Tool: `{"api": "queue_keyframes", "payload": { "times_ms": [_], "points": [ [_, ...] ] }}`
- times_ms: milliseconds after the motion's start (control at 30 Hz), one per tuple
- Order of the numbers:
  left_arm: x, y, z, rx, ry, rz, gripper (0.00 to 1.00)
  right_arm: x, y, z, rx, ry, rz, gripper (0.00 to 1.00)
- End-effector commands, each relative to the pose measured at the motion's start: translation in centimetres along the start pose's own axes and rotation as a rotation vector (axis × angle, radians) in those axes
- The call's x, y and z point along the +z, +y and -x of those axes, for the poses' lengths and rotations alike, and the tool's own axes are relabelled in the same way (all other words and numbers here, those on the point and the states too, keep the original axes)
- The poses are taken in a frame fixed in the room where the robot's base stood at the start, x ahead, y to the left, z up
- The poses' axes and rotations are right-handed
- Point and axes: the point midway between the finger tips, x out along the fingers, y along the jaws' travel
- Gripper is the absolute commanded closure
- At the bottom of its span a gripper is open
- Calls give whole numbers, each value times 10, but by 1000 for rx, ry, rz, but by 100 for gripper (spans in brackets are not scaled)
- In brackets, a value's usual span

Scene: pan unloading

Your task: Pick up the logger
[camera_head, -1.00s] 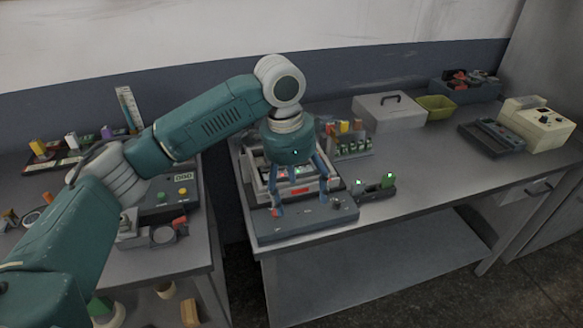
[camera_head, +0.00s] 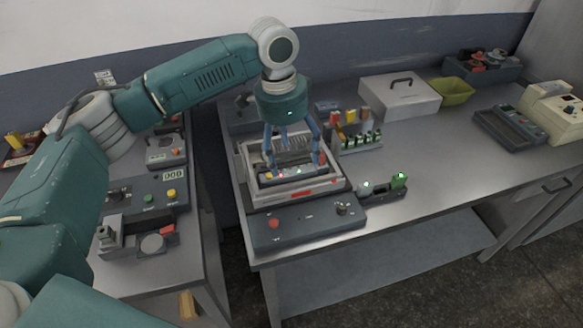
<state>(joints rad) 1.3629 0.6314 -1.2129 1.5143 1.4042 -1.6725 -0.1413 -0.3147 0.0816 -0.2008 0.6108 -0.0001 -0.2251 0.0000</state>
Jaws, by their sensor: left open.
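My left gripper (camera_head: 293,165) points down with its blue fingers spread, over the open pan unit (camera_head: 249,146). The unit has a light frame, a ribbed back part and a dark front panel (camera_head: 318,230) with a red button. A small dark holder (camera_head: 378,190) with a green-topped piece stands to the right of the unit. My right gripper is out of view.
A rack (camera_head: 362,143) of small coloured pieces stands behind right of the unit. A left bench holds a control box (camera_head: 150,197). The right bench's middle is clear.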

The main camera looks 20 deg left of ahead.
Motion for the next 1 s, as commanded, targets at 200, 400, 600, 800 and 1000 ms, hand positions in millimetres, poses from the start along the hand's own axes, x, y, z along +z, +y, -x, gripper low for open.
{"api": "queue_keyframes", "payload": {
  "times_ms": [200,400,600,800,1000],
  "points": [
    [1,-2,-22,1,-4,1,24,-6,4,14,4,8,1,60],
    [1,-3,-49,1,-1,-1,24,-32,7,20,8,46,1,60],
    [1,-3,-54,-1,1,-1,24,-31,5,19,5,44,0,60],
    [1,-3,-54,-1,1,-1,46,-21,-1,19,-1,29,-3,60],
    [0,-4,-53,-2,3,-1,61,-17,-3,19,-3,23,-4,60]
  ]
}}
